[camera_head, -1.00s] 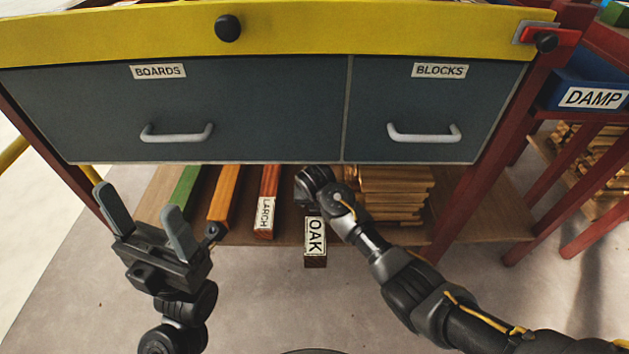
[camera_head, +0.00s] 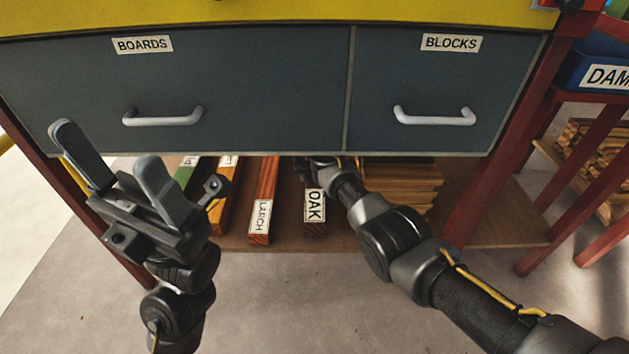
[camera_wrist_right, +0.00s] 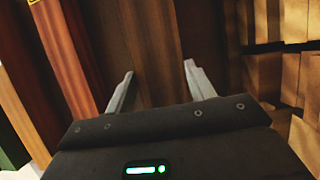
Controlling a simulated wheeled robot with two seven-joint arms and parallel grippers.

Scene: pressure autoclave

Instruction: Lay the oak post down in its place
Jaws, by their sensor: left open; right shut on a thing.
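The oak post (camera_head: 315,228) is dark brown with a white OAK label on its near end. It lies lengthwise under the drawers, its near end about level with the low shelf's (camera_head: 275,245) front edge. My right gripper (camera_head: 318,168) reaches under the drawer front, partly hidden, and is shut on the post. In the right wrist view the fingers (camera_wrist_right: 160,72) straddle the dark post (camera_wrist_right: 150,35). I cannot tell whether the post rests on the shelf. My left gripper (camera_head: 107,145) is open and empty, in front of the shelf's left side.
The larch post (camera_head: 262,205) lies just left of the oak. An orange post (camera_head: 222,208) and a green post (camera_head: 186,173) lie farther left. Stacked planks (camera_head: 410,190) lie on the right. The drawer front (camera_head: 250,100) hangs low above the shelf.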

